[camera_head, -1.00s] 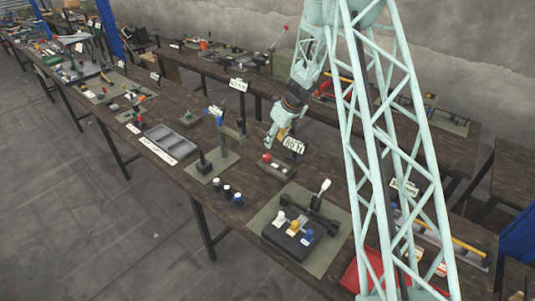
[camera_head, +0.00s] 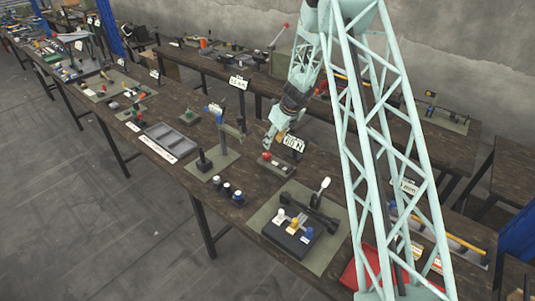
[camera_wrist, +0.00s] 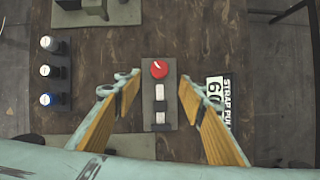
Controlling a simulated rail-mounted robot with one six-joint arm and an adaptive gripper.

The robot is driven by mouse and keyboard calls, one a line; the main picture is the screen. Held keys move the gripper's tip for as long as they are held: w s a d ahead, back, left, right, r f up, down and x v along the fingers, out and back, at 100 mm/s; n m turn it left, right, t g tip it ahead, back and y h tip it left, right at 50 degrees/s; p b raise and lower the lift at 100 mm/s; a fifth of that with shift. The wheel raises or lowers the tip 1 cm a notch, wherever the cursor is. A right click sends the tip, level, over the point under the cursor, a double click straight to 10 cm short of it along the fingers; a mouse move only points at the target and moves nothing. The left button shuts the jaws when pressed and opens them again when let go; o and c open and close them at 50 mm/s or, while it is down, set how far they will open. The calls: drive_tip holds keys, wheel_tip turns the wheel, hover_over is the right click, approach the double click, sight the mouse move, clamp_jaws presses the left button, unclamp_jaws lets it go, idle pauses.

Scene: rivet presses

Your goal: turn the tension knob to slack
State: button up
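A red round knob (camera_wrist: 159,69) with a white pointer mark sits at the far end of a narrow grey plate (camera_wrist: 151,95) on the wooden bench. The red knob (camera_head: 267,156) also shows in the head view. My gripper (camera_wrist: 158,88) is open and empty, with its wood-coloured fingers on either side of the plate, apart from the knob. In the head view, my gripper (camera_head: 275,135) hangs above and behind the knob. The height gap is hard to tell.
A label card starting "STRAP PULL" (camera_wrist: 220,100) stands right of the plate. A strip with several capped knobs (camera_wrist: 46,70) lies to the left. A mat with a lever and coloured knobs (camera_head: 335,258) lies nearer the front right. A grey tray (camera_head: 165,138) is further left.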

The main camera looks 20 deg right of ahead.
sight(267, 154)
drive_tip(key=shift+x, duration=5.55)
drive_tip(key=shift+c, duration=0.3)
drive_tip(key=c, duration=0.7)
